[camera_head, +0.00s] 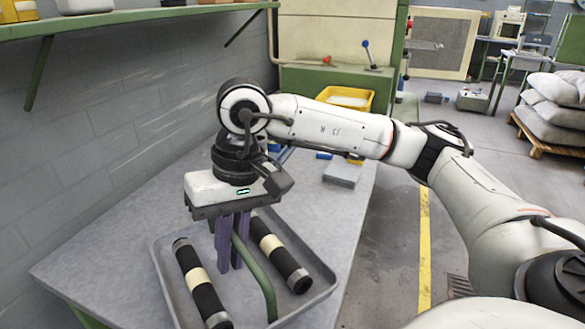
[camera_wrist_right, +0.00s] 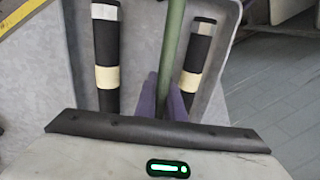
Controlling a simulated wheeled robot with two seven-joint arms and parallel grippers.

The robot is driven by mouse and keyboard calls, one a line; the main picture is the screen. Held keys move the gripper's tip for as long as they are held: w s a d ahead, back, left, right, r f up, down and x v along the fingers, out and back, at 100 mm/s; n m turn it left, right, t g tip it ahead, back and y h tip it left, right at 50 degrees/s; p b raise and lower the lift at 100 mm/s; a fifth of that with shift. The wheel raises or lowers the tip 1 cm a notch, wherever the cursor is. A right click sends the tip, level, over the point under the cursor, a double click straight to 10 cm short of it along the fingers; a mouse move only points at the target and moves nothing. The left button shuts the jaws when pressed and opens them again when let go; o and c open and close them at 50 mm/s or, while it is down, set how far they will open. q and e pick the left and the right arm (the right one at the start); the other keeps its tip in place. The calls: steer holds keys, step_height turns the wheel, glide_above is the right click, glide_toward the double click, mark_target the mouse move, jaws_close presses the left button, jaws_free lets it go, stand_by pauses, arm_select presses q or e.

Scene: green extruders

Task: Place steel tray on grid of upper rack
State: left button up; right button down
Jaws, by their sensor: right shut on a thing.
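The steel tray (camera_head: 238,300) is at the near part of the grey table; its lower end is cut off by the frame, and I cannot tell whether it touches the table. It holds two black rolls with cream bands, one on the left (camera_head: 196,275) and one on the right (camera_head: 280,255). A green bar handle (camera_head: 264,277) spans the tray between them. My right gripper (camera_head: 231,262) points down with its purple fingers shut on this handle. The right wrist view shows the grip (camera_wrist_right: 164,100) and the tray (camera_wrist_right: 140,60). My left gripper is out of view. No grid is visible.
A green wall shelf (camera_head: 130,18) with items on it hangs over the table at upper left. A yellow bin (camera_head: 345,98) and a grey block (camera_head: 343,173) are farther along the table (camera_head: 330,210). Sacks (camera_head: 555,100) lie on a pallet at right. The left table side is clear.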

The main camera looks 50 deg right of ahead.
steer(key=w+d+r+m, duration=0.1)
steer(key=d+m, duration=0.2)
steer(key=w+d+r+m+t, duration=0.1)
steer(key=d+r+m, duration=0.1)
steer(key=d+m, duration=0.1)
steer(key=w+d+r+m+h+p, duration=0.1)
steer(key=w+d+r+m, duration=0.1)
steer(key=m, duration=0.1)
steer(key=shift+d+r+m+t, duration=0.1)
steer(key=shift+d+m+t, duration=0.2)
steer(key=shift+d+m, duration=0.1)
steer(key=shift+d+r+m, duration=0.1)
steer(key=shift+d+m, duration=0.2)
steer(key=shift+d+f, duration=0.2)
steer(key=shift+f, duration=0.05)
steer(key=shift+s+d+x, duration=0.15)
steer(key=shift+s+x, duration=0.1)
steer(key=shift+x, duration=1.25)
steer(key=shift+s+d+x, duration=0.15)
steer(key=shift+s+x, duration=0.1)
steer(key=shift+x, duration=1.25)
steer(key=shift+s+d+x, duration=0.15)
steer(key=shift+s+x, duration=0.1)
steer(key=shift+x, duration=1.25)
steer(key=shift+f, duration=0.35)
steer(key=shift+f+b, duration=0.1)
steer(key=shift+b, duration=0.2)
steer(key=c, duration=1.8)
jaws_free()
steer(key=shift+c, duration=0.2)
